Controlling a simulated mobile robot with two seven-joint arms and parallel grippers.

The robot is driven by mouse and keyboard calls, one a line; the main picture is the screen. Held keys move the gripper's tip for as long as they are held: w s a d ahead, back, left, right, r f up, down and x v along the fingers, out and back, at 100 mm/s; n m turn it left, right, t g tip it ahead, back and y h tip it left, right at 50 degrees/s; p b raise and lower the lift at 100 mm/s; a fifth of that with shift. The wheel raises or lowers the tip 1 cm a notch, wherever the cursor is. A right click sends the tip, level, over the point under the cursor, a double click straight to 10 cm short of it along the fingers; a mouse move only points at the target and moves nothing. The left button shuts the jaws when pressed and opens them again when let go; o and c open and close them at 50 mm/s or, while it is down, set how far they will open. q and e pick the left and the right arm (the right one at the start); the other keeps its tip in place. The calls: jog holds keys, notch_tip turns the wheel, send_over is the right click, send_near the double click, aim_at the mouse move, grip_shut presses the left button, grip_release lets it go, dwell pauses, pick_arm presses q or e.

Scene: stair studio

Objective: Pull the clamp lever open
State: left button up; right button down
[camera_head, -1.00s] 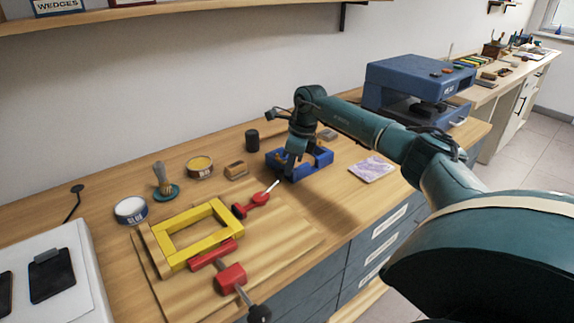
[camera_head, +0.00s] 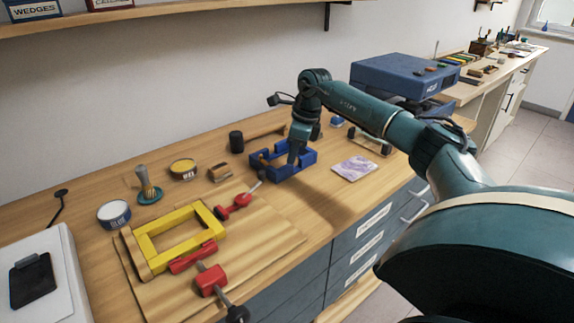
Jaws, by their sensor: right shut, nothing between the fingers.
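A yellow frame (camera_head: 150,246) lies on a wooden board (camera_head: 262,243) on the bench. A red clamp (camera_head: 234,207) sits at its right corner, with a thin lever (camera_head: 257,187) sticking up toward the blue tray. A second red clamp (camera_head: 211,280) with a dark knob (camera_head: 236,314) is at the front of the board. My right gripper (camera_head: 293,161) points down at the blue tray (camera_head: 268,174), right of and beyond the lever and apart from it. It is shut and empty; its fingertips are hard to make out. My left gripper is not in view.
A dark cylinder (camera_head: 236,141), a yellow-topped tin (camera_head: 183,169), a brush (camera_head: 146,184) and a glue tin (camera_head: 114,214) stand behind the board. A patterned pad (camera_head: 355,168) lies right of the tray. A blue machine (camera_head: 400,75) stands behind my right arm.

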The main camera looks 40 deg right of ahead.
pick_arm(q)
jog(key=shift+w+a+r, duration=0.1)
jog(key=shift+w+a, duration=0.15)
pick_arm(e)
jog(key=v, duration=0.5)
jog(key=shift+w+a+r, duration=0.15)
jog(key=shift+r, duration=0.25)
